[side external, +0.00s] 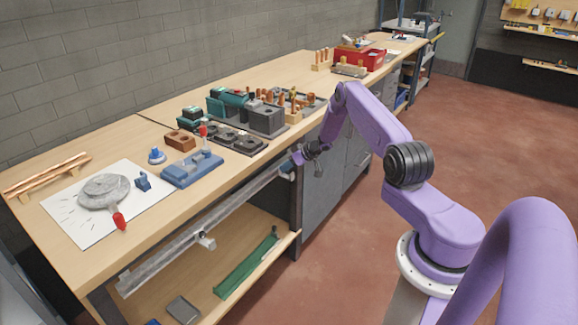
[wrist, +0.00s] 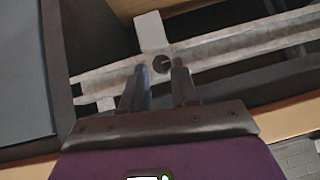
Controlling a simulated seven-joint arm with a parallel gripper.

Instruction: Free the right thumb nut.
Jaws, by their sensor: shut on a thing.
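A long grey metal rail (side external: 185,242) runs under the front edge of the workbench; it also crosses the wrist view (wrist: 230,55). My gripper (side external: 299,157) is at the rail's right end. In the wrist view, the right thumb nut (wrist: 161,63) is a small dark round knob on the rail, in front of a pale bracket (wrist: 150,30). My gripper's fingertips (wrist: 160,72) are on either side of it, shut on it. In the side view my gripper hides this nut. A second pale bracket (side external: 207,242) sits further left along the rail; its nut is too small to make out.
The bench top (side external: 240,170) above carries a blue vise-like tool (side external: 192,170), a brown block (side external: 181,140) and dark fixtures. A lower shelf holds a green channel (side external: 246,265). Dark cabinet fronts (side external: 325,185) stand right of the rail. The floor in front is clear.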

